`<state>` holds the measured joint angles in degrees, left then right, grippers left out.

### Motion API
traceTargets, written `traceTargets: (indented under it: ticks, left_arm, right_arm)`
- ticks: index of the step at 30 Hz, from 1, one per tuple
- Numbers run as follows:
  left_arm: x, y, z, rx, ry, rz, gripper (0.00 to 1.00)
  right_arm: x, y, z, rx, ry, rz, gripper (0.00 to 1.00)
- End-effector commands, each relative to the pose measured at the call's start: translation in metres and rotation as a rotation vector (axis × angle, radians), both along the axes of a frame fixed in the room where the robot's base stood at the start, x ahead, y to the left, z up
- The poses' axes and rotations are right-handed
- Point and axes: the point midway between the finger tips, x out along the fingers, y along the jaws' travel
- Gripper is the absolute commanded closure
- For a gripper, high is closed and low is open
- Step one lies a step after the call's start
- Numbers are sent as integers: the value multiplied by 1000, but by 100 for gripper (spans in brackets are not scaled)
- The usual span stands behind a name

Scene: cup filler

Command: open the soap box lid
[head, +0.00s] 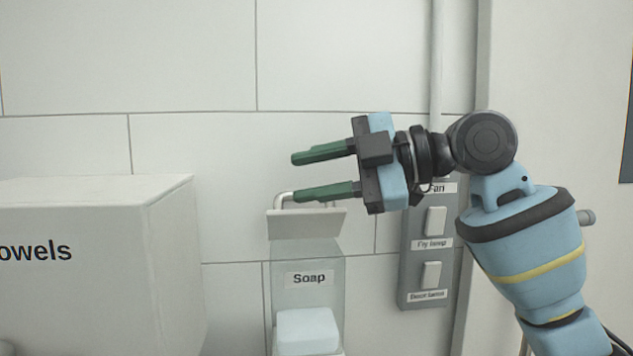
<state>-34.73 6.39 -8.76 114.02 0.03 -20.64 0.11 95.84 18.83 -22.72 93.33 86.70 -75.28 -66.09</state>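The soap box (308,257) is a clear container with a "Soap" label, on the tiled wall at the lower middle of the head view. A white block (307,330) shows low inside it. Its pale lid (306,224) sits at the top, with a curved bar (279,200) behind it. My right gripper (302,177) is just above the lid, fingers pointing left. Its two green fingers are apart with nothing between them. The lower finger overlaps the bar in the picture; I cannot tell whether it touches. My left gripper is not in view.
A large white box marked "owels" (90,270) stands at the left. A grey switch panel (418,288) with labelled switches is on the wall right of the soap box. A vertical pipe (437,60) runs above it. The wall at upper left is clear.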

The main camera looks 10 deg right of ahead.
Motion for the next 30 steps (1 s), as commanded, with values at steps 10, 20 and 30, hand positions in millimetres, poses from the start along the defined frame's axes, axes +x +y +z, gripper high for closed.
traceTargets:
  ticks: [10, 20, 30]
  left_arm:
    - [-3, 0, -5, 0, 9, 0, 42]
    - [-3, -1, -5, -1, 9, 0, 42]
    - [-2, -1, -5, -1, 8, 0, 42]
  right_arm:
    - [-58, 7, 5, -1, -2, 0, 64]
    - [-79, 9, 7, 0, 1, -1, 64]
    - [-76, 6, 7, -1, -3, -7, 82]
